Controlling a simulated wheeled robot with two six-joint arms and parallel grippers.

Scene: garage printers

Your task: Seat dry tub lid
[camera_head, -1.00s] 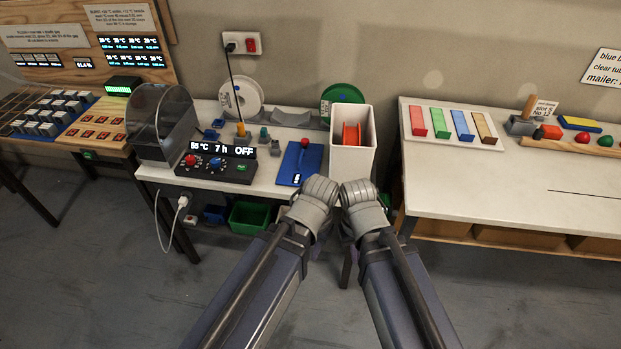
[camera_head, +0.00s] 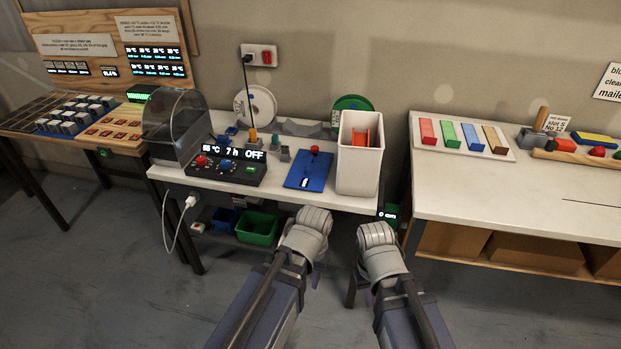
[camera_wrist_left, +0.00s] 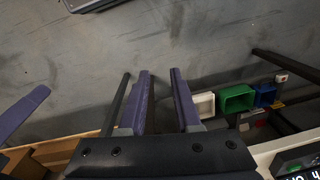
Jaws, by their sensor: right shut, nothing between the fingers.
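The dry tub is a tall white open box (camera_head: 358,177) on the middle bench, with an orange spool (camera_head: 361,137) inside. No lid covers its top. To its left lies a flat blue plate (camera_head: 304,173) with a red knob; it may be the lid, but I cannot tell. My left gripper (camera_head: 311,228) is in front of the bench's front edge, below the blue plate. In the left wrist view its two fingers (camera_wrist_left: 164,92) are apart with only floor between them. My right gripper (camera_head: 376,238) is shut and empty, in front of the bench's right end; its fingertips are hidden.
A dryer control box (camera_head: 222,172) and a clear-domed machine (camera_head: 175,130) stand left on the bench. A green bin (camera_head: 257,228) sits underneath. The right bench (camera_head: 500,210) holds coloured blocks and tools. A gap of floor separates the benches.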

